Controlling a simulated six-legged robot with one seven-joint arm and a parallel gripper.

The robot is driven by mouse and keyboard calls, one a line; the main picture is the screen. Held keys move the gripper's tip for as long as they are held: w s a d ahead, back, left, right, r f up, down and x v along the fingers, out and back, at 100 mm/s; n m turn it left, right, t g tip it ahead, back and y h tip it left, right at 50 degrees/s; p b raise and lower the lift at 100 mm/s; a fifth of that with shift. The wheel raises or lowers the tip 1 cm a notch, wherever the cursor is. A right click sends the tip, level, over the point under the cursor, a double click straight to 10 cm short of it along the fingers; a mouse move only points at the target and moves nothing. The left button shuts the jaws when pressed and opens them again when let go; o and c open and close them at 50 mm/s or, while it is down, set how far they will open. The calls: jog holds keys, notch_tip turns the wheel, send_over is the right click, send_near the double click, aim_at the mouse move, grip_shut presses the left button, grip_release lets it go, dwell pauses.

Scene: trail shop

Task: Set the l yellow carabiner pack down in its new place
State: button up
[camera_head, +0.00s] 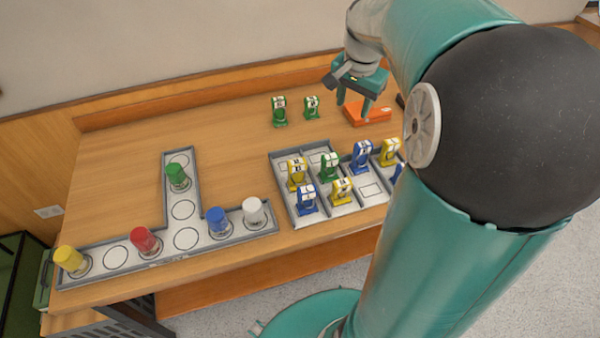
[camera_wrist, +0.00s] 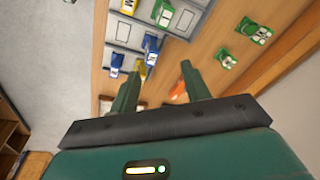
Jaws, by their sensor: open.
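Three yellow carabiner packs stand in the grey divided tray (camera_head: 283,206): one at left (camera_head: 297,174), one in the front row (camera_head: 342,191) and one at the back right (camera_head: 390,152). Their size letters are too small to read, so I cannot tell which is the l pack. My gripper (camera_head: 354,104) is open and empty, above the table behind the tray, over or near an orange box (camera_head: 369,114). In the wrist view, its fingers (camera_wrist: 160,75) are spread, with a yellow pack (camera_wrist: 141,70) partly visible beyond them.
Blue (camera_head: 307,199) and green (camera_head: 330,166) packs share the tray; one front compartment (camera_head: 371,189) is bare. Two green packs (camera_head: 279,111) (camera_head: 312,107) stand behind it. At left, a T-shaped tray (camera_head: 196,247) holds several coloured cylinders. My arm hides the table's right side.

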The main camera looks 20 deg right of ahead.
jog(key=s+a+r+n+t, duration=0.1)
jog(key=s+a+n+t, duration=0.1)
jog(key=s+a+n, duration=0.4)
jog(key=s+a+r+n+t+y, duration=0.1)
jog(key=s+a+n, duration=0.5)
jog(key=s+a, duration=0.4)
jog(key=a, duration=0.4)
jog(key=shift+a+t, duration=0.4)
